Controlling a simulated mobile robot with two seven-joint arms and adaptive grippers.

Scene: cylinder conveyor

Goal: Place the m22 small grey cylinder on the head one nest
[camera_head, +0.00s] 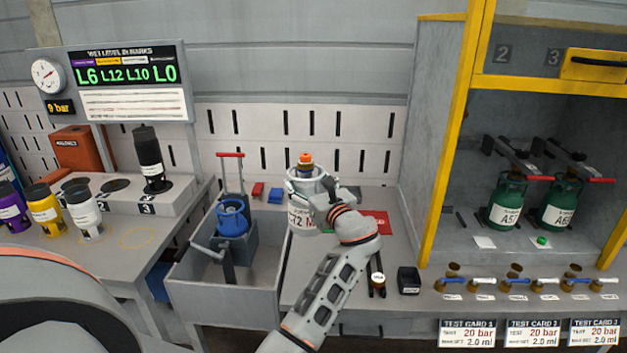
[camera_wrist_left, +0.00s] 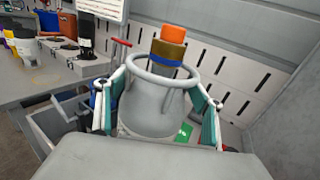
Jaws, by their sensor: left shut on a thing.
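The small grey cylinder (camera_head: 299,222) has a round collar, a brass valve with an orange cap and a white label partly hidden by my arm. It stands upright in my left gripper (camera_head: 320,195), at the back of the middle bench. In the left wrist view the grey cylinder (camera_wrist_left: 150,105) sits between the two fingers of my left gripper (camera_wrist_left: 158,112), which are shut on it. I cannot tell whether its base touches the bench. I cannot make out a nest marked head one. My right gripper is not in view.
A grey bin (camera_head: 225,290) with a blue cylinder (camera_head: 232,217) in a clamp stands left of the held cylinder. Two green cylinders (camera_head: 506,205) stand in the yellow-framed cabinet (camera_head: 452,150) at right. Several small bottles (camera_head: 84,212) stand on the left bench.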

